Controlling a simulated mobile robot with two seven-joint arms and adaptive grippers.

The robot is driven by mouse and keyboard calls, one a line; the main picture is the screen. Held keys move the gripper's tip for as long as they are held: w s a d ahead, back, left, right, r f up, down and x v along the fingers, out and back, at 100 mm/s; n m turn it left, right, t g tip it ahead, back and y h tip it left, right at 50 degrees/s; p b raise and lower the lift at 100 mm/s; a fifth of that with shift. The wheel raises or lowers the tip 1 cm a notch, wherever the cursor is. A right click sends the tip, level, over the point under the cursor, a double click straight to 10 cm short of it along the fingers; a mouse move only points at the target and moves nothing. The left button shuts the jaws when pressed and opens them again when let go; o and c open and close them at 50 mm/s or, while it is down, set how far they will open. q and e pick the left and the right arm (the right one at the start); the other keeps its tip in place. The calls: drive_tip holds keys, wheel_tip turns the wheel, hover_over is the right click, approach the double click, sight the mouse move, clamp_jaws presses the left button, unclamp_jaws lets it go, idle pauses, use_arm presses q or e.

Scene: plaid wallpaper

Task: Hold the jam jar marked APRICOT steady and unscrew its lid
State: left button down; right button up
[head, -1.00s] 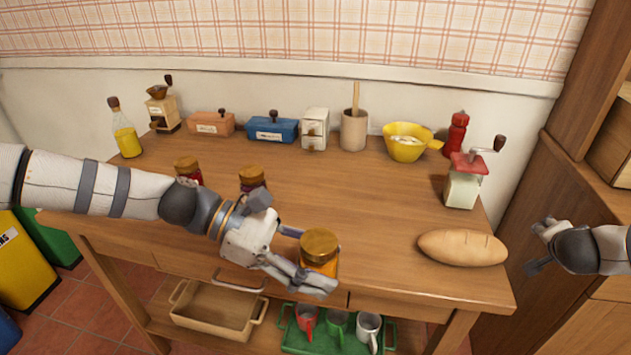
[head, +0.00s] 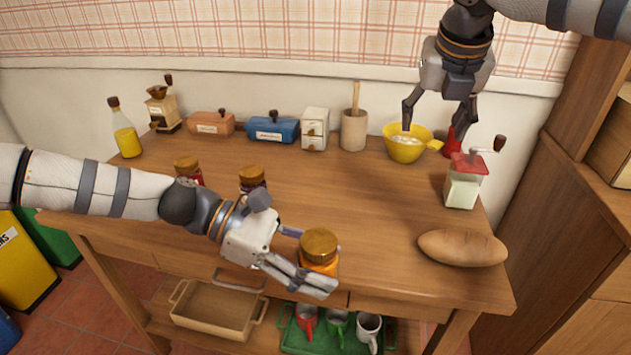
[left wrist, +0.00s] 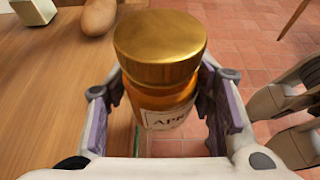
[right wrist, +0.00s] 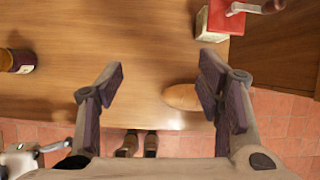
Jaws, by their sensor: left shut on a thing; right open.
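The apricot jam jar (head: 319,267) is orange with a gold lid (head: 319,243) on top. My left gripper (head: 303,262) is shut around the jar's body, below the lid (left wrist: 160,45). I cannot tell whether the jar's base touches the table. My right gripper (head: 432,115) is open and empty, pointing down, raised in front of the yellow bowl at the back right. Its spread fingers also show in the right wrist view (right wrist: 162,88).
Two other gold-lidded jars (head: 187,168) (head: 252,178) stand behind my left arm. A bread loaf (head: 462,248) and a red-topped grinder (head: 464,185) are at the right. The yellow bowl (head: 404,149) is at the back. The table's middle (head: 345,190) is clear.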

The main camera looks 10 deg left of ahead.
drive_tip(key=s+a+m+g, duration=0.2)
drive_tip(key=s+a, duration=0.5)
drive_tip(key=a, duration=0.2)
drive_tip(key=m+g, duration=0.3)
hover_over(315, 240)
drive_tip(key=shift+w+d+f, duration=0.15)
drive_tip(key=shift+f, duration=0.65)
drive_tip(key=shift+s+f+y, duration=0.25)
drive_tip(key=shift+y, duration=0.05)
wheel_tip(315, 240, down, 8)
drive_tip(key=shift+w+r, duration=0.1)
drive_tip(key=shift+r, duration=0.15)
drive_tip(key=shift+c, duration=0.2)
